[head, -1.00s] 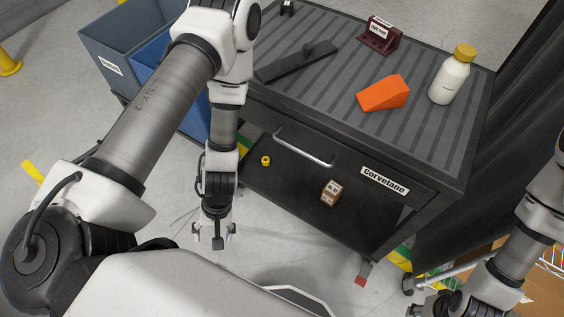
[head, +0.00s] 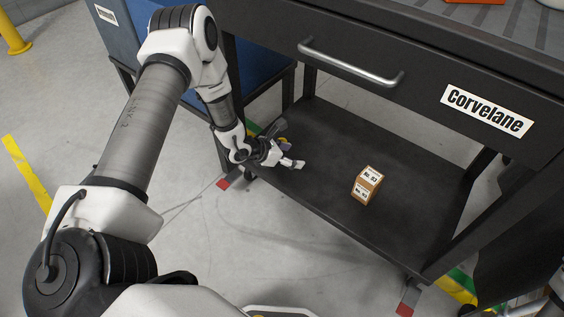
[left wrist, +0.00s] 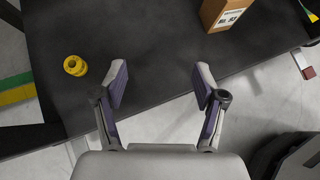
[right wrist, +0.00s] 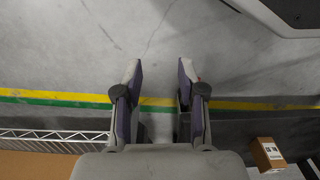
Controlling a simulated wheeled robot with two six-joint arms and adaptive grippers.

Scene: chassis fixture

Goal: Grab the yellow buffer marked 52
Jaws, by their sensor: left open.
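The yellow buffer (left wrist: 75,65) is a small round piece with dark marks I cannot read. It sits on the dark lower shelf (left wrist: 160,40), left of my left gripper (left wrist: 160,85) in the left wrist view. In the head view my left gripper (head: 290,153) reaches in over the shelf's left front part and mostly hides the buffer. Its fingers are spread and empty, apart from the buffer. My right gripper (right wrist: 158,75) is open and empty over the floor in its wrist view.
A small brown box (head: 367,184) with white labels stands on the shelf, right of my left gripper; it also shows in the left wrist view (left wrist: 226,12). The drawer handle (head: 350,63) and Corvelane drawer front overhang the shelf. A blue bin (head: 150,45) stands at left.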

